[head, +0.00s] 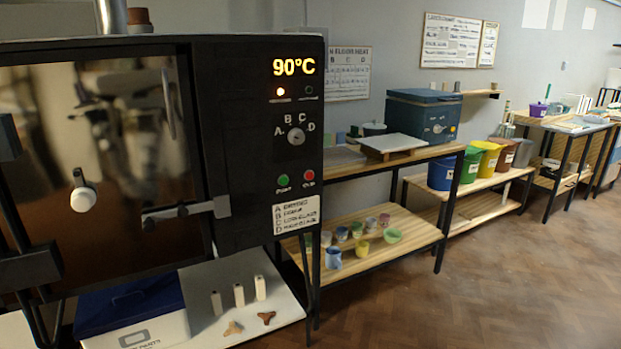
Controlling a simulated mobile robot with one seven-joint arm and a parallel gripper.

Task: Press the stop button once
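A dark kiln (255,215) fills the left of the head view. Its control panel shows a lit display (294,67) reading 90°C. Low on the panel are a red button (308,176) at right and a green button (283,181) at left. The small labels under them are hard to read; the red one appears to be the stop button. A dial (296,136) among the letters A to D sits above them. My gripper is not in view.
The kiln door (120,225) has a white knob (82,198) and a latch bar (185,209). A shelf below holds a blue-lidded box (130,305) and small white posts. A wooden shelf unit (410,232) with cups stands right of the kiln. The floor (480,285) at front right is clear.

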